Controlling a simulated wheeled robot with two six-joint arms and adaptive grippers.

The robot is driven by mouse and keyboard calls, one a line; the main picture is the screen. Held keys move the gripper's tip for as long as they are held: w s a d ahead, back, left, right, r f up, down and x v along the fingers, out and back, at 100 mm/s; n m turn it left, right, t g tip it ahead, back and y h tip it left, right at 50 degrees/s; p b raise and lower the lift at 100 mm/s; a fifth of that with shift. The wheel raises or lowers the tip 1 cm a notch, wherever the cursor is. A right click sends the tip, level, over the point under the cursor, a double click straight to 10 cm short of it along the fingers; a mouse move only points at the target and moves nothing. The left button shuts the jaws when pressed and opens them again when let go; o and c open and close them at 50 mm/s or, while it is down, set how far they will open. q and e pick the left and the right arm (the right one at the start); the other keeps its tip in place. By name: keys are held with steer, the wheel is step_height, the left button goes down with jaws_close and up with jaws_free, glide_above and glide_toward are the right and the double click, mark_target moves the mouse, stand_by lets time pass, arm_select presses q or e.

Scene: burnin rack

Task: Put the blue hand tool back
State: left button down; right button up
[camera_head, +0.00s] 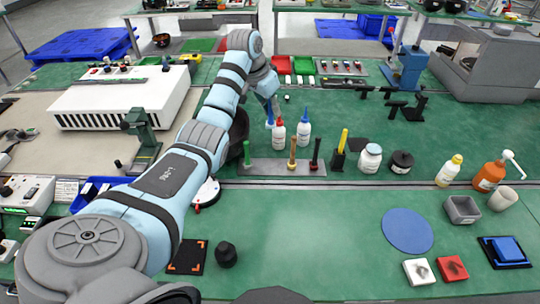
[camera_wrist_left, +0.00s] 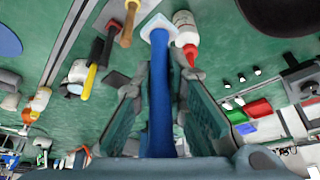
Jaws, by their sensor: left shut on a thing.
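The blue hand tool (camera_wrist_left: 160,100) is upright between the fingers of my left gripper (camera_wrist_left: 158,95) in the left wrist view, with a pale blue collar at its far end. In the head view the blue tool (camera_head: 269,115) shows just below my left gripper (camera_head: 270,103), behind the tool rack. The grey rack (camera_head: 270,169) holds a green-handled tool (camera_head: 247,152), an orange-brown one (camera_head: 292,152) and a dark red one (camera_head: 315,153). There is a bare stretch between the green and orange-brown tools. My right gripper is not in view.
A red-tipped white bottle (camera_head: 278,136) and a blue-tipped one (camera_head: 303,133) stand close behind the rack. A yellow-handled item in a black holder (camera_head: 338,158) and a white jar (camera_head: 370,158) stand to its right.

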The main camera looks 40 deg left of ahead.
arm_select(q)
step_height(320, 180, down, 17)
steer(key=shift+a+f+b, duration=0.1)
steer(key=shift+b, duration=0.9)
steer(key=c, duration=2.1)
jaws_free()
steer(key=shift+f, duration=0.1)
steer(key=o, duration=0.5)
